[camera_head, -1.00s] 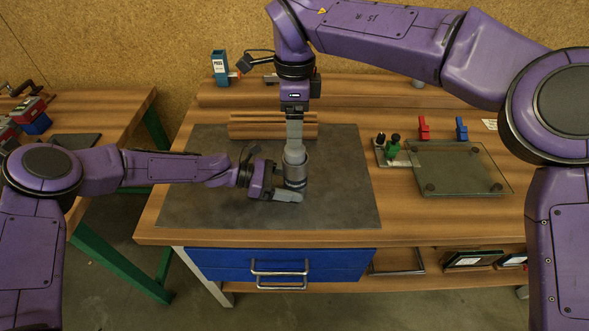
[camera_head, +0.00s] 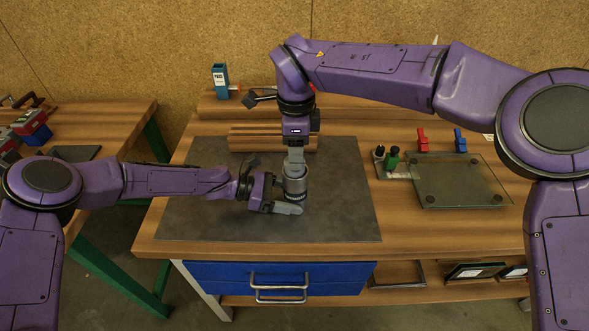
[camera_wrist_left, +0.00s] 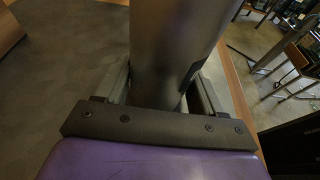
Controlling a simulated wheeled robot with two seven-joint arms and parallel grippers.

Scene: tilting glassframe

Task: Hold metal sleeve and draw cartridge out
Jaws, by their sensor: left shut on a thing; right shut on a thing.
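The metal sleeve (camera_head: 296,187) is a grey upright cylinder above the dark mat. My left gripper (camera_head: 285,206) comes in from the left and is shut on the sleeve low down. In the left wrist view the sleeve (camera_wrist_left: 172,45) stands between the fingers of my left gripper (camera_wrist_left: 160,92). My right gripper (camera_head: 296,164) points down from above and is shut at the top of the sleeve. What its fingers grip, seemingly the cartridge, is hidden by the fingers and the sleeve.
The dark mat (camera_head: 215,215) lies on the wooden bench. A ribbed wooden block (camera_head: 250,139) is behind the sleeve. A glass plate (camera_head: 458,182) with green and black clamps (camera_head: 392,158) is at the right. Red (camera_head: 422,141) and blue clips (camera_head: 460,141) stand behind it.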

